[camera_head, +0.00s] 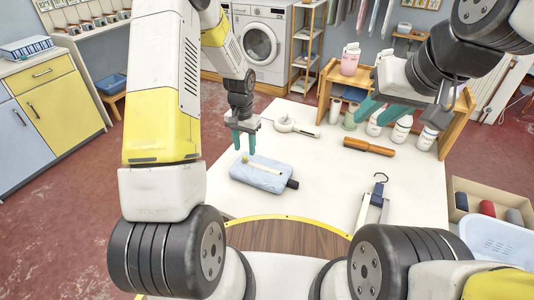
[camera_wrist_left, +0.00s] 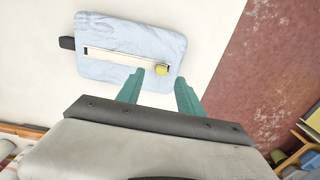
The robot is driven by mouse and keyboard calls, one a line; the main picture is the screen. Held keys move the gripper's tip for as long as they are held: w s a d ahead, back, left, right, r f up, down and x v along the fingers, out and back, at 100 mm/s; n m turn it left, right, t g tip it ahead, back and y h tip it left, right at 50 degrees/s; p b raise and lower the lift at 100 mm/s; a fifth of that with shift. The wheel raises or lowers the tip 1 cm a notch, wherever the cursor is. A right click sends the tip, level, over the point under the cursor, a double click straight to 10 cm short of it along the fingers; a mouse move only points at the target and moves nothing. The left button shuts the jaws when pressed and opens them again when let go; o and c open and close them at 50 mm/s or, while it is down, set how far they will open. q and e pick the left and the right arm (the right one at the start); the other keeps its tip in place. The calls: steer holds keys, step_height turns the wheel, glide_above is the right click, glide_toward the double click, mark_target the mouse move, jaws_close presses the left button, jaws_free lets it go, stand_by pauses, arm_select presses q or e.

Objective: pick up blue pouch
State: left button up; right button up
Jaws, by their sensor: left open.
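The blue pouch (camera_head: 262,174) lies flat on the white table, with a pale zip strip, a small yellow-green ball at one end of the strip and a black tab at one corner. It also shows in the left wrist view (camera_wrist_left: 122,70), at the top, ahead of the fingers. My left gripper (camera_head: 244,148) is open and empty, above the table near the pouch's far left end; its teal fingers (camera_wrist_left: 160,88) point at the ball end of the pouch. My right gripper (camera_head: 376,106) is raised at the right, over the bottles, with its teal fingers apart.
An orange-handled tool (camera_head: 368,146), a white round-headed tool (camera_head: 297,127) and a hook scale (camera_head: 373,203) lie on the white table (camera_head: 315,180). Bottles stand under a wooden shelf (camera_head: 457,125) at the back right. The table between pouch and scale is clear.

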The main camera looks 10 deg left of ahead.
arm_select(q)
steer(key=shift+a+f, duration=0.15)
steer(key=shift+f, duration=1.75)
jaws_close()
